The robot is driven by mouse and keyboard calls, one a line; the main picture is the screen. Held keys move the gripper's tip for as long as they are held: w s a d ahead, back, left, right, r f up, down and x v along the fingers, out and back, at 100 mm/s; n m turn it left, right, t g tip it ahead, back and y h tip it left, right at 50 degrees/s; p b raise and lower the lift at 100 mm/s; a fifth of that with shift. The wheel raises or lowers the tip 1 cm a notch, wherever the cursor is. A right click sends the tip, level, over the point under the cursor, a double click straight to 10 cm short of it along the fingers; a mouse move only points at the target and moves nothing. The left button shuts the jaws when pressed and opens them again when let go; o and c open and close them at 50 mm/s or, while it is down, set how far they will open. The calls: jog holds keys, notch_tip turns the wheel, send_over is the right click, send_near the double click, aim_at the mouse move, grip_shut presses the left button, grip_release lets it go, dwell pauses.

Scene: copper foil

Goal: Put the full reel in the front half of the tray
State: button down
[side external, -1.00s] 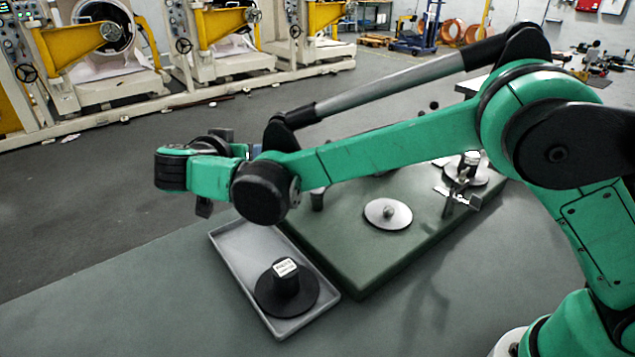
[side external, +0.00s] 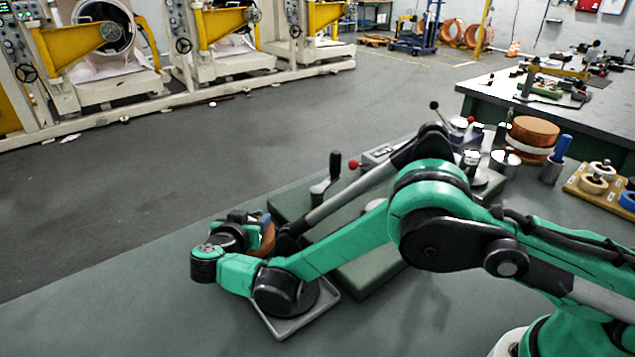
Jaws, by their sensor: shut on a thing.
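A copper-brown reel (side external: 267,240) shows in a narrow strip at my gripper (side external: 254,226), over the left side of the grey tray (side external: 295,326). My gripper is shut on it. My wrist and forearm hide most of the reel and the fingertips, and I cannot tell whether the reel touches the tray. A black reel (side external: 318,291) sits at the near end of the tray, mostly behind my arm. Only part of the tray's rim shows.
A green base plate (side external: 372,276) with a crank (side external: 325,180) stands right of the tray, partly behind my arm. Further right are a large copper roll (side external: 533,133), a cup with a blue handle (side external: 554,164) and a wooden rack (side external: 590,190). The left bench surface is clear.

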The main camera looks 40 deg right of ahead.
jog(key=shift+f, duration=0.1)
jog(key=shift+c, duration=1.4)
grip_release()
